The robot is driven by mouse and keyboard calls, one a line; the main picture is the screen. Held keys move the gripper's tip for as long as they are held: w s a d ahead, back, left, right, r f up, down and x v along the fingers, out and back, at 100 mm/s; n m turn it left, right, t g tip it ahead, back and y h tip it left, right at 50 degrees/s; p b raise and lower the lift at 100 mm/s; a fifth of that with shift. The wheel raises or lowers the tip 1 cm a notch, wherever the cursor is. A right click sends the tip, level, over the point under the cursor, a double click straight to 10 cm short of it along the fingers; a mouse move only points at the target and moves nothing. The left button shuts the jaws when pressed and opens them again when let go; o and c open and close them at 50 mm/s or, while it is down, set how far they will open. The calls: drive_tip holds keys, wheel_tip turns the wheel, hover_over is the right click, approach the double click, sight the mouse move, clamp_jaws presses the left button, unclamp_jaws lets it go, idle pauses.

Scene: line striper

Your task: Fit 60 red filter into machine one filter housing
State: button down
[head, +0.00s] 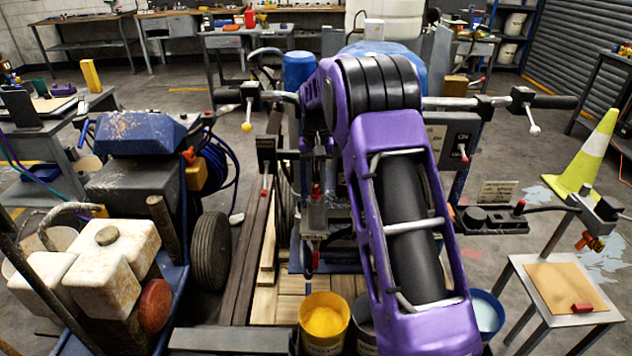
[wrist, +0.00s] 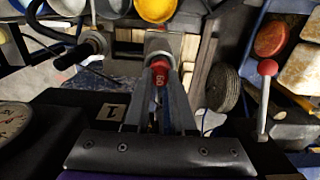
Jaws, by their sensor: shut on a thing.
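A red filter (wrist: 160,71) marked 60 sits between the fingertips of my gripper (wrist: 161,82) in the wrist view. The gripper is shut on it. Just beyond the filter is a pale round part (wrist: 158,47), apparently the filter housing. I cannot tell whether the filter is inside it, touching it or apart. A plate with the number 1 (wrist: 113,111) is left of the fingers. In the head view, a small red piece (head: 316,190) shows above a clear cup-like part (head: 316,214) on the machine, left of my purple arm. My arm hides much of the machine there.
A red-knobbed lever (wrist: 266,68) stands right of the fingers, and a gauge (wrist: 14,120) is at left. A second blue machine (head: 140,133) is on the left. A yellow-filled bucket (head: 324,320) is below. A small table (head: 540,275) with a red piece (head: 582,308) is at right.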

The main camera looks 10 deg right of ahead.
drive_tip(key=shift+f+b, duration=0.55)
drive_tip(key=shift+f, duration=0.55)
drive_tip(key=c, duration=0.7)
unclamp_jaws()
drive_tip(key=shift+o, duration=0.3)
drive_tip(key=shift+o, duration=1.4)
drive_tip(key=shift+r+p, duration=2)
drive_tip(key=shift+r, duration=1.5)
